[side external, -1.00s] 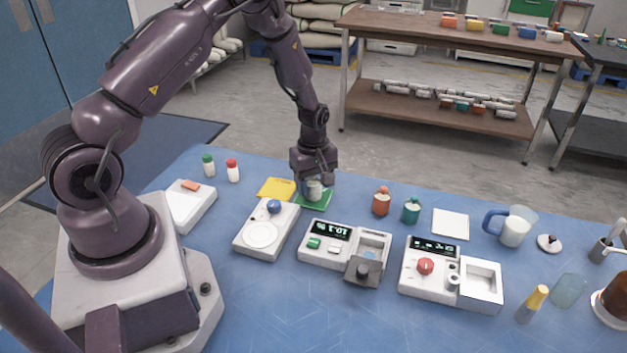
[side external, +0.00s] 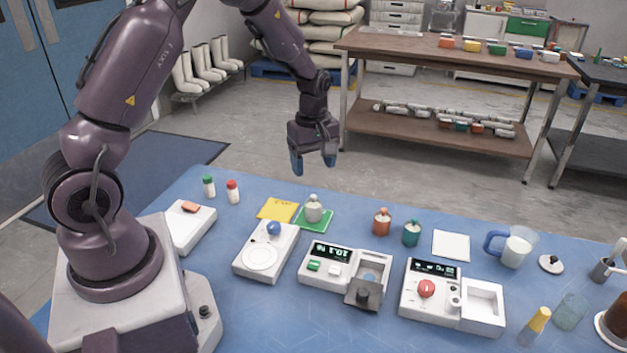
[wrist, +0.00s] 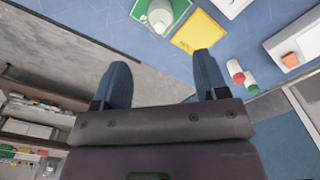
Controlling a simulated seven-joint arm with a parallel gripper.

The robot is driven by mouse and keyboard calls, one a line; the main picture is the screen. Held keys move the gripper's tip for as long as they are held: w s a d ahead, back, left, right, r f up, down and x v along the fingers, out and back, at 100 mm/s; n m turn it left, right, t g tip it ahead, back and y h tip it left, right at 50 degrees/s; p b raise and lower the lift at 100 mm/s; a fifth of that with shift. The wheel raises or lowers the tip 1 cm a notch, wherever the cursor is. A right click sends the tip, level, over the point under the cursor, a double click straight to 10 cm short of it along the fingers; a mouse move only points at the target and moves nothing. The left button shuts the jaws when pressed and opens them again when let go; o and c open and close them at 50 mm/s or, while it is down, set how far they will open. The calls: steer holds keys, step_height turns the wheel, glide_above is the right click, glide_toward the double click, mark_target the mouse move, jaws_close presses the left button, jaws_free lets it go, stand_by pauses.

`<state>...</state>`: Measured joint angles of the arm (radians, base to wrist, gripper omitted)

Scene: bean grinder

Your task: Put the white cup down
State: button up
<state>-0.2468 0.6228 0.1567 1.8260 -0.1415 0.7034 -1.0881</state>
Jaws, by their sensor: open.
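The white cup (side external: 313,210), pale and rounded with a small knob on top, stands upright on the green square mat (side external: 316,226) on the blue table. It also shows in the wrist view (wrist: 160,17), near the top edge on the green mat (wrist: 177,8). My gripper (side external: 313,168) is open and empty, raised well above the table and behind the cup in the side view. In the wrist view its two blue fingers (wrist: 163,75) are spread apart with nothing between them.
A yellow mat (side external: 277,209) lies left of the green one. A white device with a blue knob (side external: 265,252), two grey-white machines (side external: 335,268) (side external: 445,298), an orange jar (side external: 381,222) and a teal jar (side external: 411,233) stand nearby. Shakers (side external: 232,192) stand at left.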

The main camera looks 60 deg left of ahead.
steer(key=shift+r, duration=0.45)
steer(key=s+d+r+m+t, duration=0.2)
steer(key=d+r+m, duration=0.25)
steer(key=r, duration=0.55)
steer(key=s+d+r+m+t, duration=0.1)
steer(key=s+d+r+m, duration=0.4)
steer(key=s, duration=0.3)
steer(key=s+d+r+m+t, duration=0.2)
steer(key=s+d+r+m, duration=0.3)
steer(key=s+m, duration=0.3)
steer(key=shift+s+d+r+t, duration=0.15)
steer(key=shift+s+r+t, duration=0.1)
steer(key=shift+s+t, duration=0.05)
steer(key=shift+m, duration=0.25)
